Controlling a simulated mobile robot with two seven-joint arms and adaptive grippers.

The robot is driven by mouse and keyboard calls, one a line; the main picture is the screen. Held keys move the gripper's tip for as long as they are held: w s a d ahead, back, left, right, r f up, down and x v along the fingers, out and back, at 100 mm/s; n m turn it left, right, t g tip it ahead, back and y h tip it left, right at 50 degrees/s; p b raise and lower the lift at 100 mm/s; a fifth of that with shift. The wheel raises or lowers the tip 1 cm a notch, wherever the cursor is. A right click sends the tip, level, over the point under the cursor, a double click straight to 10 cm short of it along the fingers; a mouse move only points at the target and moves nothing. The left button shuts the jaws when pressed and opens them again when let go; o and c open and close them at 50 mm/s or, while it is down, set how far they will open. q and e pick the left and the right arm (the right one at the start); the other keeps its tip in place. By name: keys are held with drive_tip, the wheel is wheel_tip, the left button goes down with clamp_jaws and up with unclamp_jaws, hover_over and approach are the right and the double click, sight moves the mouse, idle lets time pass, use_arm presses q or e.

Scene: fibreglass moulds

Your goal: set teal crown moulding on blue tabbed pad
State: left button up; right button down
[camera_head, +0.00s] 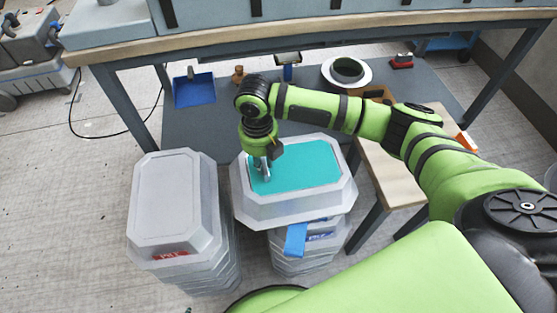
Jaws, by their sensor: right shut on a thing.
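The teal crown moulding (310,168) is a grey, octagonal piece with a flat teal top. It is above the right-hand stack of moulds, and I cannot tell whether it rests on it or hangs just above. My right gripper (262,174) points down at its left part and is shut on it. The blue tabbed pad shows only as a blue tab (295,241) under the moulding's front edge; the rest of the pad is hidden beneath the moulding. My left gripper is not in view.
A second stack of grey moulds (174,200) with a red label stands to the left, with a narrow gap between. A workbench (300,35) runs behind. On its lower shelf are a blue dustpan (194,90) and a white ring (346,74). A wooden stool (388,176) stands right.

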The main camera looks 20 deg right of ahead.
sight(278, 167)
drive_tip(key=shift+d, duration=0.25)
drive_tip(key=d, duration=0.2)
drive_tip(key=shift+s+d, duration=0.45)
drive_tip(key=shift+d, duration=0.35)
drive_tip(key=shift+a+f, duration=0.1)
drive_tip(key=shift+f, duration=0.35)
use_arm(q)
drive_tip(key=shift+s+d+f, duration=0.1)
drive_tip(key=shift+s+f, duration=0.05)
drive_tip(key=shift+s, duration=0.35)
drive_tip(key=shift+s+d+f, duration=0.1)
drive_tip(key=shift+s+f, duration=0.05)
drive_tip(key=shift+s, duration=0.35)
use_arm(e)
drive_tip(key=shift+f, duration=0.1)
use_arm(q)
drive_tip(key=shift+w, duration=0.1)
